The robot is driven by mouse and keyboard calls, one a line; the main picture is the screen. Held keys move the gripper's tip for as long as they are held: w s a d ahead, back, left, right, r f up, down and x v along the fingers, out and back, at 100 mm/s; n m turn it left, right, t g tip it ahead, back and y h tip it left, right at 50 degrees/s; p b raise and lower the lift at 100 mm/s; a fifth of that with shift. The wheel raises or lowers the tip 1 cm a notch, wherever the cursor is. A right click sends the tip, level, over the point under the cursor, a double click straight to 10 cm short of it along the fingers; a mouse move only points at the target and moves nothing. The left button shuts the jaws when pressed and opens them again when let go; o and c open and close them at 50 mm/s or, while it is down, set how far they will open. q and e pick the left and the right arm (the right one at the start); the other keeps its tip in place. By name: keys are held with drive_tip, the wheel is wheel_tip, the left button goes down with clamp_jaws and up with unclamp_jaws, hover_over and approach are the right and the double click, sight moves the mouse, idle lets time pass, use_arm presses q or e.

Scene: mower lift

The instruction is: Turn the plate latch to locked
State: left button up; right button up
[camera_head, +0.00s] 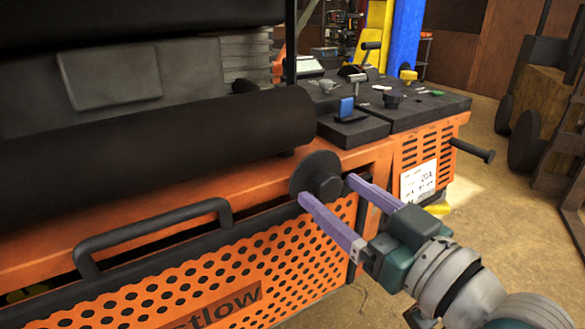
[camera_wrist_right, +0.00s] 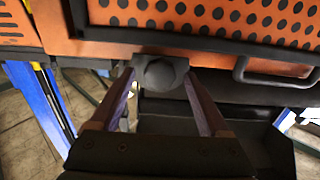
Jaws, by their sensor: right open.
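A black round knob on a disc-shaped base (camera_head: 322,174) sits on the front of the orange machine, at the upper right corner of its perforated panel. It looks like the plate latch; no lock marking on it is readable. My right gripper (camera_head: 327,187) is open, its two purple fingers reaching toward the knob with one tip on each side. In the right wrist view the knob (camera_wrist_right: 162,73) shows between the fingertips of the gripper (camera_wrist_right: 158,76). I cannot tell whether either finger touches it. My left gripper is not in view.
A black handle bar (camera_head: 150,232) projects from the perforated panel (camera_head: 225,275) left of the knob. A thick black roller (camera_head: 160,145) lies above. A control console (camera_head: 425,110) with levers stands behind at right, and a black peg (camera_head: 472,150) sticks out there.

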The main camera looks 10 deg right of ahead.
clamp_jaws()
idle(0.8)
